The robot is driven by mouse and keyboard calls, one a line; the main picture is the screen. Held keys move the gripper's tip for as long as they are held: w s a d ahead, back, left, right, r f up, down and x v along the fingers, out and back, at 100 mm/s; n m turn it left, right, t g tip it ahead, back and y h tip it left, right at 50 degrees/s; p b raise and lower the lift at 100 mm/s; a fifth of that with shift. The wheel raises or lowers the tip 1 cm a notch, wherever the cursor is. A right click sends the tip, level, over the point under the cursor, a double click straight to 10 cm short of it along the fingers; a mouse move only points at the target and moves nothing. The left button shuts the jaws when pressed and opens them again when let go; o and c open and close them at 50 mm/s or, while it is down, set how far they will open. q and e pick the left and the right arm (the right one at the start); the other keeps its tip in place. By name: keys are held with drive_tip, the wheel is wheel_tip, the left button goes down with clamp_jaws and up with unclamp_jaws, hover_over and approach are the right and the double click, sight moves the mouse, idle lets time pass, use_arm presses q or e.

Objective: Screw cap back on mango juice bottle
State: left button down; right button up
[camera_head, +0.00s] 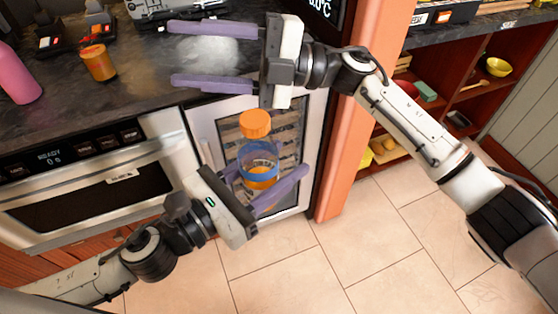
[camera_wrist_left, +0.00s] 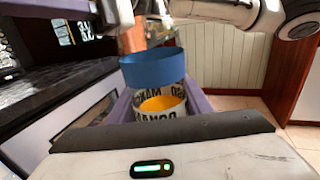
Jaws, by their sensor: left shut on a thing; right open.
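The mango juice bottle (camera_head: 260,172) is clear with a blue band and orange contents. It stands roughly upright between the fingers of my left gripper (camera_head: 266,176), which is shut on it in front of the cabinet. An orange cap (camera_head: 255,123) shows at the bottle's top in the head view; I cannot tell whether it is screwed tight. In the left wrist view the bottle's blue band (camera_wrist_left: 154,70) and its label with dark letters are close up. My right gripper (camera_head: 174,54) is open and empty over the counter, its fingers pointing left, beyond the bottle.
The dark counter (camera_head: 140,88) holds an orange jar (camera_head: 99,63) and a pink bottle (camera_head: 14,75) at the left. Below are an oven (camera_head: 90,200) and a glass-fronted cabinet (camera_head: 300,150). An orange post (camera_head: 350,130) stands right of them. The tiled floor (camera_head: 330,260) is clear.

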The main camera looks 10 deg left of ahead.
drive_tip(key=w+d+f+m+t+h, duration=0.3)
drive_tip(key=d+f+m+t+h, duration=0.1)
drive_tip(key=d+f+m+t, duration=0.65)
drive_tip(key=w+d+f+m+t+h, duration=0.4)
drive_tip(key=d+f+m+t, duration=0.3)
drive_tip(key=f+m+t, duration=0.45)
drive_tip(key=s+d+f+m+g+h, duration=0.2)
drive_tip(key=s+d+f+m+h, duration=0.15)
drive_tip(key=f, duration=0.35)
drive_tip(key=s+d+f+m+g+h, duration=0.1)
drive_tip(key=s+d+f+m+h, duration=0.1)
drive_tip(key=s+d+f+m, duration=0.3)
drive_tip(key=s+d+f+m+g+h, duration=0.1)
drive_tip(key=s+d+f+m+g, duration=0.1)
drive_tip(key=s+f, duration=0.4)
drive_tip(key=s+d+f+m+g+h, duration=0.1)
drive_tip(key=s+d+f+g, duration=0.3)
drive_tip(key=s, duration=0.5)
wheel_tip(320, 180, down, 3)
drive_tip(key=shift+s+d+r+m+h, duration=0.2)
drive_tip(key=shift+d+m+h, duration=0.25)
drive_tip(key=shift+d, duration=0.75)
use_arm(q)
drive_tip(key=shift+r, duration=0.1)
